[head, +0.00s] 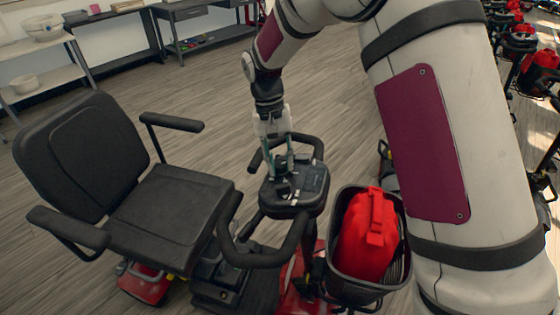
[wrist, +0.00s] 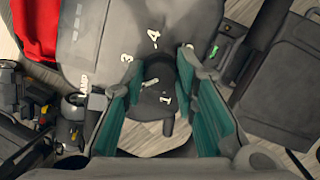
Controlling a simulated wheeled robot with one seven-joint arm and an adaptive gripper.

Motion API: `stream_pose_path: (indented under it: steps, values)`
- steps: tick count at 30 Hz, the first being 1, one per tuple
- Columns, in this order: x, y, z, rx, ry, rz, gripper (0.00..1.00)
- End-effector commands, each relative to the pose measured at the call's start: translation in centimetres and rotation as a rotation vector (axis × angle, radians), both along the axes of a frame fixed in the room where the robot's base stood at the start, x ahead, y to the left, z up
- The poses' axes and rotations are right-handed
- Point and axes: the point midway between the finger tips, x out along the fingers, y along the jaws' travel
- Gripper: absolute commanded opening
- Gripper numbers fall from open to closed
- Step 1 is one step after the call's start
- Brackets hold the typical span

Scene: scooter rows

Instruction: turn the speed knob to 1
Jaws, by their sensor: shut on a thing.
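The speed knob (wrist: 158,72) is a small dark knob on the scooter's grey control panel (wrist: 95,45). White numbers 3, 4 and 1 show around it in the wrist view; which one it points at I cannot tell. My gripper (wrist: 161,66) reaches down over the panel with its teal fingers on either side of the knob, shut on it. The fingers hide part of the dial. In the head view my gripper (head: 279,165) stands over the scooter's tiller head (head: 312,190), and the knob is mostly hidden.
The black seat (head: 165,205) is left of the tiller. Looped handlebars (head: 265,258) surround the panel. A basket (head: 340,270) with a red bag (head: 368,235) is at right. Shelves (head: 45,70) stand at the back left; more scooters (head: 535,75) line the right.

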Motion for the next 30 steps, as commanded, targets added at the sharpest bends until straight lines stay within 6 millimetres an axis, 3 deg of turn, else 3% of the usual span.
stream_pose_path:
  steps: [30]
  values:
    - [0.04,0.18,-0.03,0.054,0.135,0.948,0.00]
